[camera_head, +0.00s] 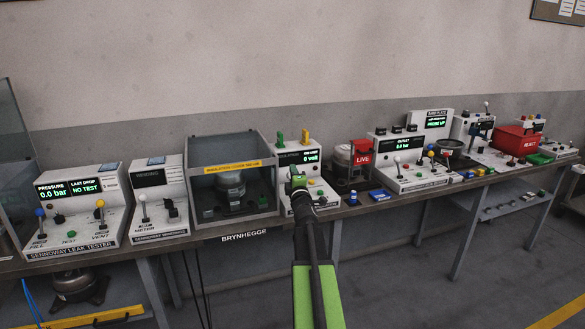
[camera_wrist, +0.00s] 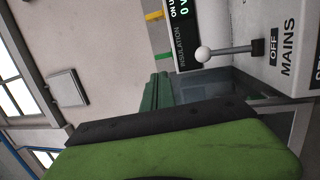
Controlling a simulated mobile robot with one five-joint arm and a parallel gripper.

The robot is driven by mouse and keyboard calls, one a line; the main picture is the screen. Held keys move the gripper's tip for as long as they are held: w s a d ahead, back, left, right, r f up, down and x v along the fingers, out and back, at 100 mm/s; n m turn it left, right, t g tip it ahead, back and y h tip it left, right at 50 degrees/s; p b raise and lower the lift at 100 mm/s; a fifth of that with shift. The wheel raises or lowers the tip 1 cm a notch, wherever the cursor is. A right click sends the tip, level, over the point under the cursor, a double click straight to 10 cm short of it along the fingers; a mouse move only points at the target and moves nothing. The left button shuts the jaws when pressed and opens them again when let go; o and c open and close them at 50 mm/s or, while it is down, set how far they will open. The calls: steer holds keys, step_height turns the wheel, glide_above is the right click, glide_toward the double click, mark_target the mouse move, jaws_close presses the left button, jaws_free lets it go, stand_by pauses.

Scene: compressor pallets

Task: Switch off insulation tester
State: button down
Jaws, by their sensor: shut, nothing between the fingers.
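The insulation tester (camera_head: 287,159) is a white sloped console on the bench, with a green "0 volt" display (camera_head: 311,157) and green and yellow posts on top. In the wrist view its mains lever (camera_wrist: 232,50) has a white ball knob and dark stem beside the labels "OFF" and "MAINS". I cannot tell its exact switch position. My green gripper (camera_head: 297,174) is in front of the console and hides part of its face, including the lever in the head view. The gripper's fingers (camera_wrist: 157,92) are shut and empty, apart from the knob in the wrist picture.
A grey guarded enclosure (camera_head: 233,179) holding a compressor stands left of the tester. To the right are another compressor with a red "LIVE" tag (camera_head: 361,153) and a console with levers (camera_head: 410,179). A leak tester (camera_head: 78,210) stands far left.

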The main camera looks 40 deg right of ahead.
steer(key=s+a+r+p, duration=0.2)
steer(key=s+a+r, duration=0.1)
steer(key=s, duration=0.1)
steer(key=shift+r, duration=0.25)
